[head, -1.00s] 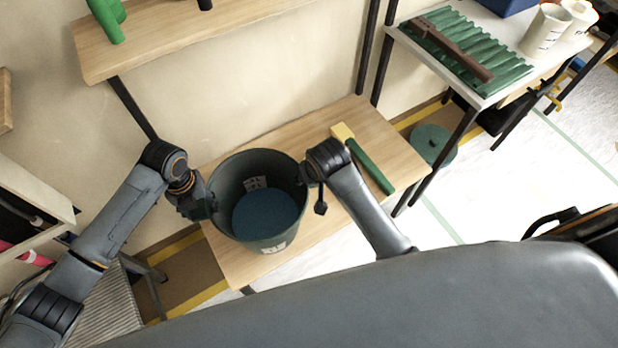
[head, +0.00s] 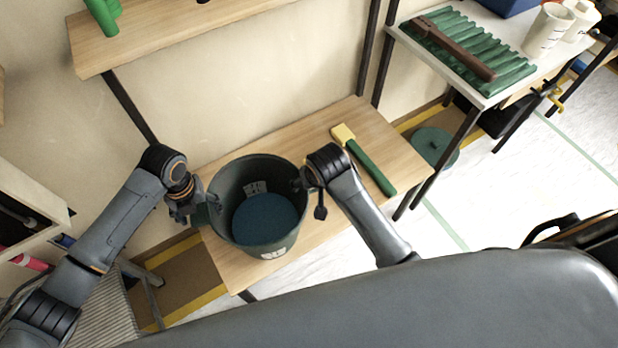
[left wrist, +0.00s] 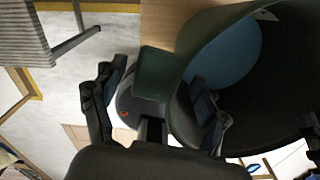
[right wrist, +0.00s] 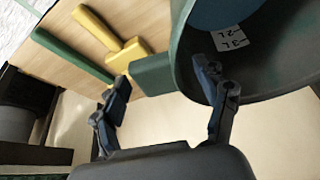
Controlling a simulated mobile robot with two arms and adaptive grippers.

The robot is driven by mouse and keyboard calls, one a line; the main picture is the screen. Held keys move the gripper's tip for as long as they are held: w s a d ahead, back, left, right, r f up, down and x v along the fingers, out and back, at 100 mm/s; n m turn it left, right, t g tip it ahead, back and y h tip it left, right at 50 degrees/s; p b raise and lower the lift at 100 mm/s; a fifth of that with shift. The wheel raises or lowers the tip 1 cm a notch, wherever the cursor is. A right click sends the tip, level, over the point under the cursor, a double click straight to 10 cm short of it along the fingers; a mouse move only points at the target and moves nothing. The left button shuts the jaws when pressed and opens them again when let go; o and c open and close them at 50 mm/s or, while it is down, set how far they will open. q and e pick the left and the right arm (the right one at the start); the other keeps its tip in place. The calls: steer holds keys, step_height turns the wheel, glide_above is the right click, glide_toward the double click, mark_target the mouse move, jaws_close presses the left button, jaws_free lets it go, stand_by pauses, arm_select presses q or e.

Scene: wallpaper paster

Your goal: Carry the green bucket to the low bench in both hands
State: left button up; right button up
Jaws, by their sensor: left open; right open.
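The green bucket (head: 257,240), with blue contents, appears to stand upright on the left part of the wooden low bench (head: 330,205). My left gripper (head: 195,208) is open at the bucket's left rim. In the left wrist view a green side tab (left wrist: 158,72) lies between its spread fingers, one of them inside the bucket. My right gripper (head: 312,188) is open at the right rim. In the right wrist view another green tab (right wrist: 160,75) lies between its fingers, one inside the bucket. The bucket's base is mostly hidden.
A shelf (head: 170,35) hangs above at the back. A white table (head: 470,85) with a green ribbed tray (head: 485,50) stands at right, a green round lid (head: 435,147) below it.

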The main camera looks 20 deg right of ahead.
steer(key=shift+s+r, duration=0.1)
steer(key=shift+r, duration=0.1)
arm_select(q)
step_height(320, 180, up, 12)
steer(key=shift+f, duration=0.2)
arm_select(e)
steer(key=v, duration=1.1)
steer(key=shift+s+r, duration=0.2)
steer(key=shift+r, duration=0.05)
arm_select(q)
steer(key=shift+s, duration=0.1)
